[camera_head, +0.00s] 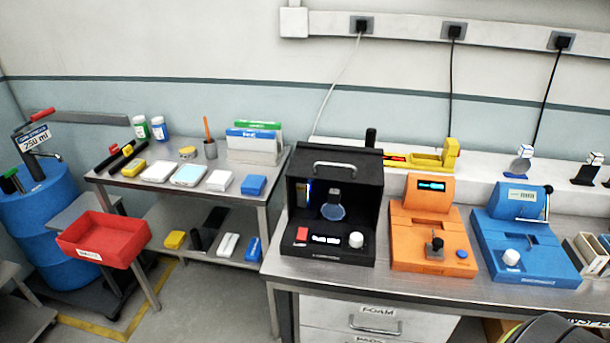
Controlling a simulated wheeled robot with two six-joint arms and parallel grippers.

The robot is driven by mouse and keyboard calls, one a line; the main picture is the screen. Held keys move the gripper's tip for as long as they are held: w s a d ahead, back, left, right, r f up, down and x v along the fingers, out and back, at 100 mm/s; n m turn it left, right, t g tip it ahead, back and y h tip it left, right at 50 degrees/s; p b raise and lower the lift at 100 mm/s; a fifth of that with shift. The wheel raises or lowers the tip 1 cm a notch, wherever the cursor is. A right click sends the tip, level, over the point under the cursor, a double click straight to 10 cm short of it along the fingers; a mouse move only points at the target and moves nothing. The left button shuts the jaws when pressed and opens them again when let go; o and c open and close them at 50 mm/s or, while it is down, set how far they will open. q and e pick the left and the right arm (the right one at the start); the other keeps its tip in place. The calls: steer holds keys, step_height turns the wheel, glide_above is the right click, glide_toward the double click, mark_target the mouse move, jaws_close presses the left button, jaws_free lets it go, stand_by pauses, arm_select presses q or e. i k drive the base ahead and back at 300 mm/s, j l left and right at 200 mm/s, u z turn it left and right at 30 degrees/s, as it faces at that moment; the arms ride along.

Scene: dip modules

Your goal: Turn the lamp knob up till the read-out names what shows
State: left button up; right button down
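A black open-fronted box (362,173) stands on the steel bench. Inside it a flask-like object (333,206) with a dark top and a bluish lower part shows, with a thin blue-lit strip (308,192) at the left. On the box's front ledge are a red switch (302,235), a lit read-out (326,239) and a white round knob (356,240). The read-out's white characters are too small to read surely. Neither of my grippers is in view, and nothing touches the knob.
An orange device (415,225) and a blue device (505,238) with its own white knob (511,257) stand to the right. A side table (222,200) holds boxes and bottles. A red tray (105,238) stands at left. The bench edge before the black box is clear.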

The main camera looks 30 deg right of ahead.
mark_target(356, 241)
steer(key=z, duration=1.2)
